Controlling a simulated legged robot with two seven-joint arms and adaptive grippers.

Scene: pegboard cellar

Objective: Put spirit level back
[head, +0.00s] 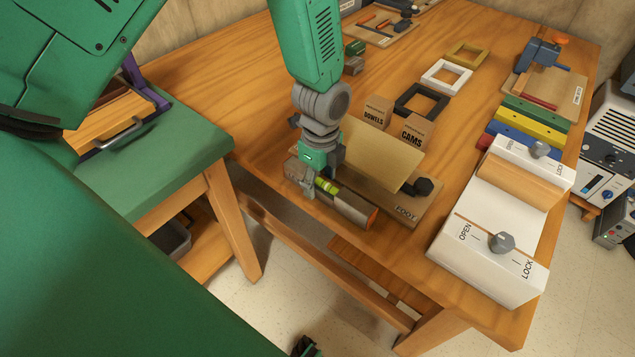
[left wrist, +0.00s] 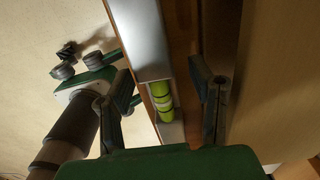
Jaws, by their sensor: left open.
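The spirit level (head: 352,208), a grey bar with a yellow-green vial and orange-brown end, lies along the near table edge, beside a board labelled FOOT (head: 405,214). My left gripper (head: 322,180) points down over the level's vial end and partly hides it. In the left wrist view the level (left wrist: 150,45) runs between the spread fingers of the left gripper (left wrist: 165,100), with a gap on both sides. What seems to be my right gripper (left wrist: 85,70) is low beyond the table edge; its jaws are unclear.
Boxes marked DOWELS (head: 376,112) and CAMS (head: 416,132) stand behind a tan panel (head: 378,158). A white OPEN/LOCK fixture (head: 470,245) stands at the right. Black (head: 421,103), white (head: 446,77) and yellow frames lie farther back. A green-topped bench (head: 185,165) is at left.

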